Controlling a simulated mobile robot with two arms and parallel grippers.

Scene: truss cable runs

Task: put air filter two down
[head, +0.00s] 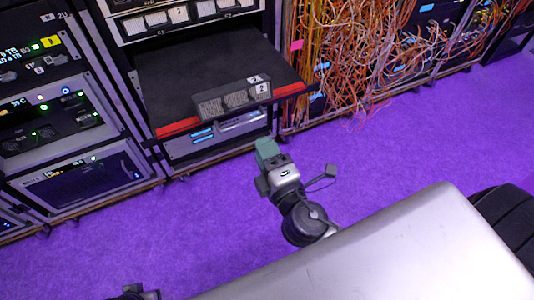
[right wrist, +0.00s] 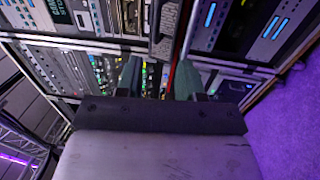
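Air filter two (head: 233,99), a dark box with a grey mesh front and white labels marked 2, rests on a black pull-out shelf (head: 180,75) near its red front edge. My right gripper (head: 266,150) is in front of and below the shelf, apart from the filter. In the right wrist view its green fingers (right wrist: 158,77) stand apart with nothing between them. A mesh-fronted piece that looks like the filter (right wrist: 167,22) shows beyond the fingers. A small dark part at the bottom edge of the head view may belong to my left arm; its fingers are not visible.
A rack unit with lit displays (head: 215,132) sits below the shelf, and a drawer with white-labelled filters (head: 160,20) above it. Orange cables (head: 350,50) hang on the right. Racks with lit panels (head: 60,110) stand on the left. The purple floor (head: 110,230) is clear.

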